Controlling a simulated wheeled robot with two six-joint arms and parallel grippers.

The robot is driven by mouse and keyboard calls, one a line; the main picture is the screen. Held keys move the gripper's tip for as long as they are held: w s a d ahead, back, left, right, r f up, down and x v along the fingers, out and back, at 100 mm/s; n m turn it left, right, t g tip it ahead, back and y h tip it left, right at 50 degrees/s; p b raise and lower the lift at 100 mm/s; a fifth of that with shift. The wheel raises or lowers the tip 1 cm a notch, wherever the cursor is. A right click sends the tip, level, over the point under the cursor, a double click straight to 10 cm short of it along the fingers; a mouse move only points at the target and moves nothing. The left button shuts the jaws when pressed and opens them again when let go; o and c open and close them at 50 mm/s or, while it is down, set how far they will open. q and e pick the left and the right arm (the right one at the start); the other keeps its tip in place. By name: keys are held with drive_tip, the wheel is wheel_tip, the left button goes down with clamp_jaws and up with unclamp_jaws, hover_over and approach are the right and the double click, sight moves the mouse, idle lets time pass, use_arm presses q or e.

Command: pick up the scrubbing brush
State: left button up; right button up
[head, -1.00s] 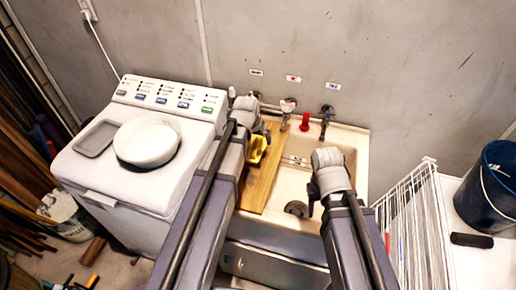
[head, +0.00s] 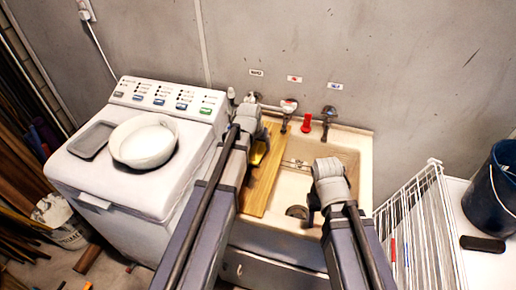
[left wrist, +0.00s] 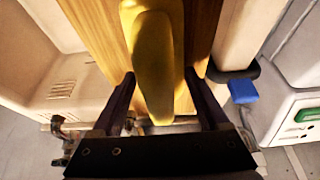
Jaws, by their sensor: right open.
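A yellow, rounded, elongated thing, seemingly the scrubbing brush (left wrist: 152,45), lies on the wooden board (head: 265,190) across the left part of the sink. In the head view my left arm hides most of the brush (head: 258,153). My left gripper (left wrist: 160,76) is over it, with one finger on each side of the yellow body and the fingers spread apart. I cannot tell whether either finger touches it. In the head view my left gripper (head: 253,135) is mostly hidden by its own wrist. My right gripper (head: 314,212) is open and empty over the sink basin.
The sink (head: 345,150) has taps and a red item (head: 306,123) along its back edge. A washing machine (head: 115,180) with a white bowl (head: 146,142) stands left. A white rack (head: 415,220), dark bucket (head: 494,185) and dark oblong item (head: 482,243) are right.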

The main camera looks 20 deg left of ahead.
use_arm(q)
drive_tip(key=c, duration=1)
drive_tip(key=shift+r, duration=0.1)
use_arm(e)
drive_tip(key=shift+r, duration=0.1)
use_arm(q)
wheel_tip(320, 180, up, 10)
drive_tip(key=p, duration=1)
use_arm(e)
wheel_tip(320, 180, up, 10)
